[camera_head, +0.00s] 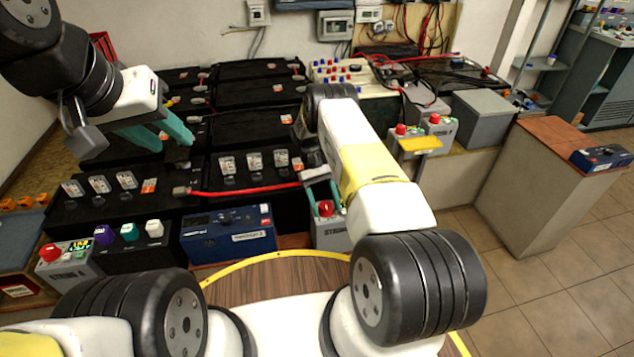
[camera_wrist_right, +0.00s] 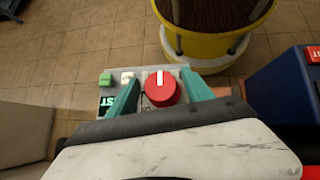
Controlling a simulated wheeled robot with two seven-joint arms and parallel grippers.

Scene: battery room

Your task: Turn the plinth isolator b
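A grey box with a red round knob (camera_head: 325,208) stands at the front of the battery bench, below my right gripper (camera_head: 321,186). Its label starts with "STROM"; its last letter is hidden. In the right wrist view the red knob (camera_wrist_right: 160,88) lies between the two teal fingers of the right gripper (camera_wrist_right: 160,92), with a narrow gap on each side. The knob's white mark points up in that view. A green button, a white button and a small display sit beside it. My left gripper (camera_head: 172,142) is open and empty above the batteries at the left.
A similar grey box with a red knob (camera_head: 48,252) stands at the far left. A blue device (camera_head: 229,235) stands left of the box under my right gripper. A red cable (camera_head: 250,190) crosses the batteries. Two red-knobbed boxes (camera_head: 400,130) stand behind my right arm.

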